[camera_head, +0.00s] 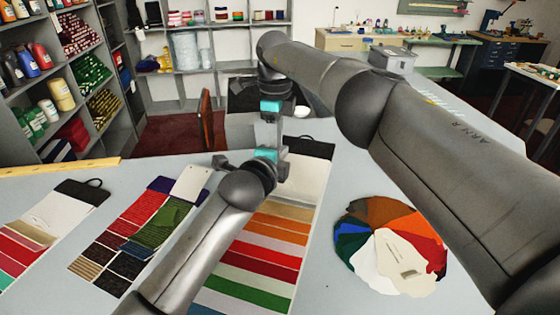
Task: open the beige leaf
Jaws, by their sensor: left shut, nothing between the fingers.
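A round fan of coloured leaves lies on the counter at the right, with brown, orange, red, green, blue and white leaves around it. The beige leaf (405,257) lies on top, flat, with a small pale label on it. My left gripper (220,162) is shut and empty. It is above the counter's middle, well to the left of the fan and near the top of a patterned swatch card.
A striped swatch card (262,268) lies in the middle, partly under my left arm. A fabric card (140,222) and another striped card (40,232) lie left. A yellow ruler (60,167) lies at the far left edge. Bare counter surrounds the fan.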

